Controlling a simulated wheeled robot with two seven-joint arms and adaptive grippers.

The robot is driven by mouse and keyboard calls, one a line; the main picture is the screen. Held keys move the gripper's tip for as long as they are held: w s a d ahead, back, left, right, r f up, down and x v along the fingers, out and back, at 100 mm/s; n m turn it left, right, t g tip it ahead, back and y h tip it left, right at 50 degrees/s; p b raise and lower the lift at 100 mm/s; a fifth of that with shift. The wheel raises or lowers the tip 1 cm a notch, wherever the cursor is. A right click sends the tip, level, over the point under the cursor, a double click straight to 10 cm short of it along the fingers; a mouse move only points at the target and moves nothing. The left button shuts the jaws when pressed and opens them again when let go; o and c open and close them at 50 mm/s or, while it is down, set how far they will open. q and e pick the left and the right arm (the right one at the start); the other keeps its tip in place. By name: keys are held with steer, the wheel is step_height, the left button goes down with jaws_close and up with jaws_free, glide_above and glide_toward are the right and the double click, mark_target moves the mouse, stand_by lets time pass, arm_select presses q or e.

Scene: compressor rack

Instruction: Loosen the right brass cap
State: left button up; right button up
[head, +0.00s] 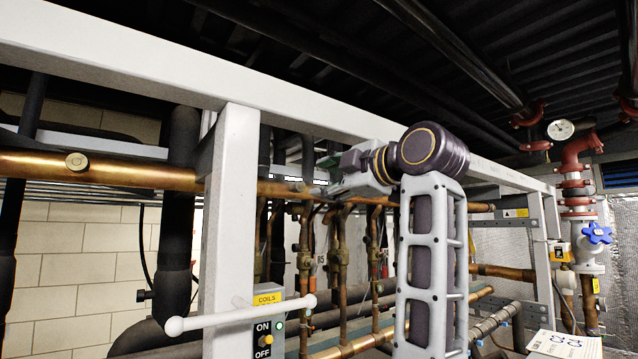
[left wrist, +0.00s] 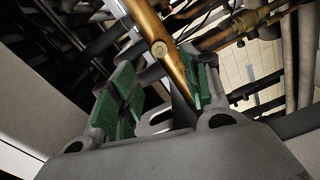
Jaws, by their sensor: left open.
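A copper pipe (head: 130,174) runs along the rack. One round brass cap (head: 76,161) sits on its left stretch. A second, smaller-looking brass cap (head: 297,186) shows farther right, behind the white post and just left of my left gripper (head: 318,191). The gripper points left along the pipe. It is open, and nothing shows held in it. In the left wrist view, a round brass cap (left wrist: 159,48) on the pipe lies beyond the green-padded fingers (left wrist: 158,100), apart from them. I cannot tell which cap this is. My right gripper is out of view.
A white post (head: 230,210) and top beam (head: 300,108) frame the rack. A COILS switch box (head: 267,325) and a white bar (head: 240,314) are low in front. Vertical copper pipes (head: 340,255) crowd below the gripper. A blue valve wheel (head: 597,234) is far right.

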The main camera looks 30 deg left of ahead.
mark_target(301, 187)
arm_select(q)
steer(key=shift+v, duration=1.1)
steer(key=shift+s+d+f+m+b, duration=0.1)
steer(key=shift+d+m+b, duration=0.4)
steer(key=shift+m, duration=1.25)
steer(key=shift+s+d+r+m+b, duration=0.1)
steer(key=shift+m+b, duration=0.75)
steer(key=shift+m, duration=0.95)
steer(key=shift+d+f+m+b, duration=0.2)
steer(key=shift+m+b, duration=0.45)
steer(key=shift+m, duration=1.1)
steer(key=shift+r, duration=0.1)
steer(key=shift+p+x, duration=2)
steer(key=shift+x, duration=4.9)
